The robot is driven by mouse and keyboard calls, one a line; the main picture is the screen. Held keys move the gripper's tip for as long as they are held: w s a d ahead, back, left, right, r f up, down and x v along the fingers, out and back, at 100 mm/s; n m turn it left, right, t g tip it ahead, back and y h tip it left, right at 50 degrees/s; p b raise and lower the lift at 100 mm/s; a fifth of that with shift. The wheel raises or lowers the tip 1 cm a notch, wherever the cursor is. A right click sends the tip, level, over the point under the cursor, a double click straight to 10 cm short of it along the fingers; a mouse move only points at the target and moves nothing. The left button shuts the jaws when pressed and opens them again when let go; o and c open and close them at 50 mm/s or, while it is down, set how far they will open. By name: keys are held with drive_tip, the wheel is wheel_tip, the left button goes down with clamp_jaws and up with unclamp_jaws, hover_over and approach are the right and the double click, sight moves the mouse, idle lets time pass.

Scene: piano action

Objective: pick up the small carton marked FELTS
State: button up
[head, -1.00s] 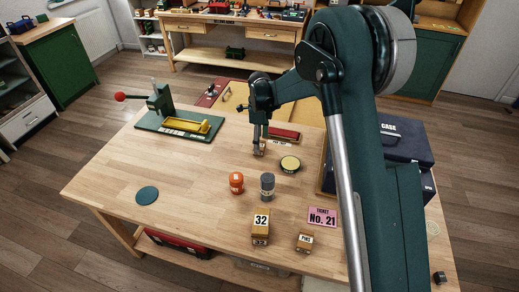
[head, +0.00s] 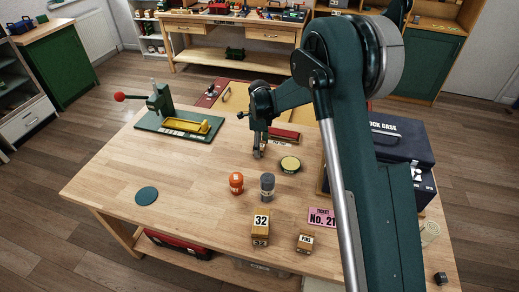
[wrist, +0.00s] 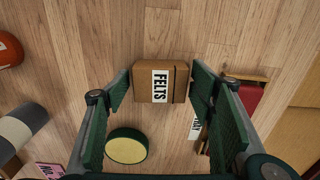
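The small brown carton marked FELTS (wrist: 173,82) sits on the wooden bench in the wrist view, its black-on-white label facing up at me. My gripper (wrist: 160,84) is open, with one green finger on each side of the carton. A gap shows on the left and a narrower one on the right, so the fingers do not appear to press on it. In the head view my gripper (head: 259,148) is low over the bench and hides most of the carton.
A round yellow-topped tin (head: 290,164) and a red case (head: 285,135) are close to the right. An orange pot (head: 236,182), a grey cylinder (head: 267,186), a block marked 32 (head: 261,225) and a PINS carton (head: 305,242) stand nearer.

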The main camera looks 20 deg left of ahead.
drive_tip(key=c, duration=0.7)
drive_tip(key=shift+r, duration=0.1)
drive_tip(key=shift+r+p, duration=0.6)
drive_tip(key=shift+r, duration=4.35)
